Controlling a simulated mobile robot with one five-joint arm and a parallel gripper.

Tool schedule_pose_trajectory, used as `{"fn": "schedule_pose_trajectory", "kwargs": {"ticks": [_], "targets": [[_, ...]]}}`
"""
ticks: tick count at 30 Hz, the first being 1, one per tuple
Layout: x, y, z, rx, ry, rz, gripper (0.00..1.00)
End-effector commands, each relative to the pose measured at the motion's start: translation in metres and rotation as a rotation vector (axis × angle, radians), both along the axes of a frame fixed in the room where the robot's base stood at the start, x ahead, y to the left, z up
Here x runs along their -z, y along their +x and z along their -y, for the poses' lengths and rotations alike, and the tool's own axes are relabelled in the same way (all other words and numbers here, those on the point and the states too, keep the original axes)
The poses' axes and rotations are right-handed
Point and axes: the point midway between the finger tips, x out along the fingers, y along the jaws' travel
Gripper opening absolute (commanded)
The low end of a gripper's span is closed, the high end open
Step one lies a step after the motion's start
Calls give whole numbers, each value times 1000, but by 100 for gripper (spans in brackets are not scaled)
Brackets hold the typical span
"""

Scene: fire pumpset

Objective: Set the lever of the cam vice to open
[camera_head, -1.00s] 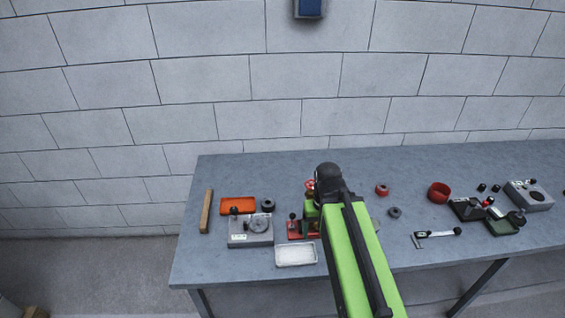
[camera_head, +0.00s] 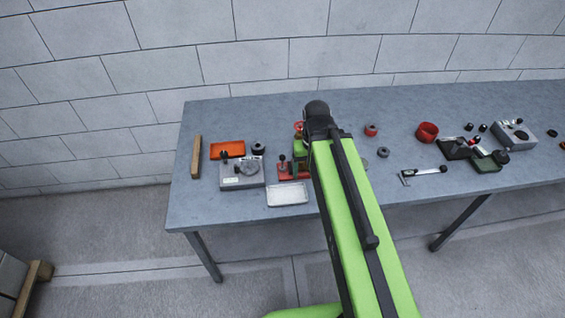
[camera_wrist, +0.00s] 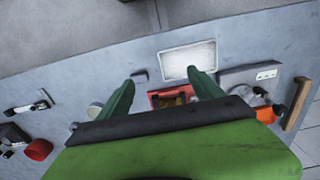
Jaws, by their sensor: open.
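A small red fixture (camera_head: 293,169) with an upright black-knobbed lever (camera_head: 282,160) stands on the bench, partly hidden by my arm. It looks like the cam vice, though I cannot be sure. In the wrist view its red body (camera_wrist: 158,103) shows between and beyond my fingers, with a brownish part inside. My gripper (camera_wrist: 160,78) is open, its two green fingers apart above the fixture and holding nothing. Whether the fingers touch the fixture, and the lever's exact setting, I cannot tell.
A white tray (camera_head: 288,193) lies just in front of the fixture. A grey dial device (camera_head: 232,181), an orange tray (camera_head: 227,149) and a wooden bar (camera_head: 196,157) are to the left.

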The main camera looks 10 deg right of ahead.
Motion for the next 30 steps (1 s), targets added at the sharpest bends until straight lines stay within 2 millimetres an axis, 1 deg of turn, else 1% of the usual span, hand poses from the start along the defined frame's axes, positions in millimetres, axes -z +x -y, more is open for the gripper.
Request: {"fn": "schedule_pose_trajectory", "kwargs": {"ticks": [11, 14, 17, 19, 21, 22, 23, 24, 27, 29, 30], "targets": [[0, 0, 0, 0, 0, 0, 75], [0, 0, 0, 16, 0, 0, 64], [0, 3, 0, 109, 2, 2, 51], [0, 24, -1, 228, 7, 6, 41], [-10, 53, -7, 353, 14, 9, 32], [-16, 65, -11, 399, 17, 9, 31], [-22, 76, -15, 441, 20, 10, 31], [-30, 92, -21, 488, 24, 10, 31], [-53, 125, -40, 559, 32, 10, 31], [-66, 139, -52, 552, 35, 10, 31], [-71, 141, -58, 541, 35, 9, 31]]}}
